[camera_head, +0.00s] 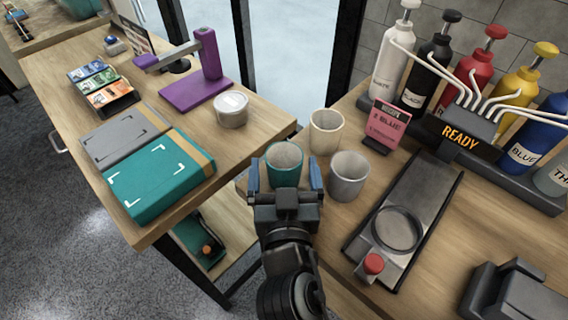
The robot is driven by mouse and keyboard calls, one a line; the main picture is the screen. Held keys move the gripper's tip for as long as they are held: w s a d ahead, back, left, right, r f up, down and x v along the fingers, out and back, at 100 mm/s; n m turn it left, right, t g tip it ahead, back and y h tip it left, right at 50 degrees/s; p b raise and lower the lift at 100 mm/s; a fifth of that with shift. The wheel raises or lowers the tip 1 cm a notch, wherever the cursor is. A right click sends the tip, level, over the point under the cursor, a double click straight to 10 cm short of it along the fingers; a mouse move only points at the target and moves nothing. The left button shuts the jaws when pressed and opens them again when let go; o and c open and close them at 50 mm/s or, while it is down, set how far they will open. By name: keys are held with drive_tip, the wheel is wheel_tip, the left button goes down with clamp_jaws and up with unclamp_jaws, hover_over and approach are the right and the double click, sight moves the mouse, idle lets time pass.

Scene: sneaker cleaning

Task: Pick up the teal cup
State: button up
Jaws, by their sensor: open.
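The teal cup (284,172) stands upright at the near left corner of the right-hand wooden table, with a pale speckled inside. My gripper (285,178) is open, with one blue-tipped finger to the left of the teal cup and one to the right. The gripper body hides the lower front of the cup. I cannot tell whether the fingers touch it.
A cream cup (326,132) stands behind, and a grey cup (348,176) stands close on the right. A black dispenser tray (432,200) and paint bottles (474,84) are farther right.

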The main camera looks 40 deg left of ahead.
sight(288, 150)
drive_tip(key=shift+w+a, duration=0.45)
drive_tip(key=shift+w, duration=0.1)
drive_tip(key=shift+c, duration=0.3)
drive_tip(key=c, duration=1)
drive_tip(key=shift+r, duration=0.1)
drive_tip(key=shift+r+p, duration=0.35)
drive_tip(key=shift+r, duration=0.25)
drive_tip(key=r, duration=0.1)
drive_tip(key=r+p, duration=0.1)
drive_tip(key=r, duration=0.1)
drive_tip(key=shift+d+r, duration=0.2)
drive_tip(key=shift+d, duration=0.2)
drive_tip(key=d+r, duration=0.2)
drive_tip(key=d, duration=0.1)
drive_tip(key=s+d+r+p, duration=0.1)
drive_tip(key=d+r, duration=0.1)
drive_tip(key=d, duration=0.2)
drive_tip(key=s+d+r+p, duration=0.1)
drive_tip(key=d+r, duration=0.1)
drive_tip(key=d, duration=0.1)
drive_tip(key=shift+d, duration=0.4)
